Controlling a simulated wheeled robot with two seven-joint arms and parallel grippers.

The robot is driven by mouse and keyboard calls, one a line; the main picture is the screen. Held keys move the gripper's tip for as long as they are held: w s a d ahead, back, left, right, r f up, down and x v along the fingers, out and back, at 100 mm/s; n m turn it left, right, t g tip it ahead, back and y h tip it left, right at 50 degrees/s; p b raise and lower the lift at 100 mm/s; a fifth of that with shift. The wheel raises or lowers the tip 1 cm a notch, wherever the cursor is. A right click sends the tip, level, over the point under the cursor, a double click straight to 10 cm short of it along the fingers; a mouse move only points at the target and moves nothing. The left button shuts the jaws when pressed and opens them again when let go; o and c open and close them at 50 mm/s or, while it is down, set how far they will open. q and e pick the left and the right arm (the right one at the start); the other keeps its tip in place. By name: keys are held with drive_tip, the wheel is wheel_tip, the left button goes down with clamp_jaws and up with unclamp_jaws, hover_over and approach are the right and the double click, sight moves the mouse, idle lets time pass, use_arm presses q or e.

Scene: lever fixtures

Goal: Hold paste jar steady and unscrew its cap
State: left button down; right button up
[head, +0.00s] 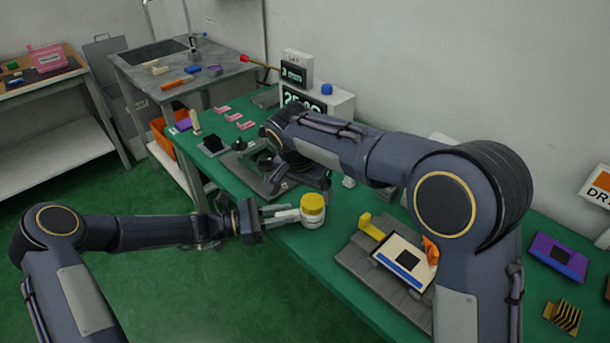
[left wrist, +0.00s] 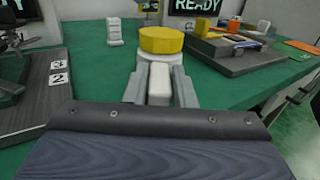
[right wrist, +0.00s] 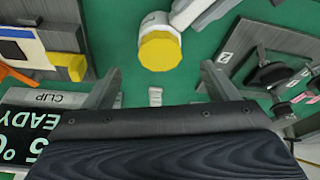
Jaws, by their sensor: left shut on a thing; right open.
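The paste jar is a small white jar (head: 313,220) with a yellow cap (head: 313,203). My left gripper (head: 292,214) is shut on its white body, and the jar stands upright at the near side of the green table. In the left wrist view the yellow cap (left wrist: 162,40) shows just beyond the fingertips, with the cap on the jar. My right gripper (right wrist: 160,85) is open and empty. In the right wrist view the cap (right wrist: 160,50) lies ahead of the gap between the fingers, apart from them.
A grey fixture (head: 350,262) with a yellow block and a white-blue card is right of the jar. A grey numbered plate (head: 240,173) with black levers is left of it. A READY display box (head: 340,98) stands at the back. A small white block (right wrist: 155,96) lies between them.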

sight(313, 201)
drive_tip(key=shift+x, duration=2.6)
drive_tip(key=c, duration=1)
drive_tip(key=n, duration=0.1)
drive_tip(key=n+y, duration=0.1)
drive_tip(key=n, duration=0.3)
drive_tip(key=shift+d, duration=0.3)
drive_tip(key=shift+c, duration=0.3)
drive_tip(key=n+y, duration=0.1)
drive_tip(key=n, duration=0.2)
drive_tip(key=n+y, duration=0.1)
drive_tip(key=n, duration=0.2)
drive_tip(key=shift+d, duration=0.2)
drive_tip(key=n+g+y, duration=0.1)
drive_tip(key=n, duration=0.5)
drive_tip(key=shift+w, duration=0.2)
drive_tip(key=n+g, duration=0.1)
drive_tip(key=n, duration=0.2)
drive_tip(key=n+y, duration=0.1)
drive_tip(key=n, duration=0.2)
drive_tip(key=shift+w+d+g, duration=0.1)
drive_tip(key=shift+g, duration=0.3)
drive_tip(key=o, duration=1.1)
drive_tip(key=shift+r, duration=0.25)
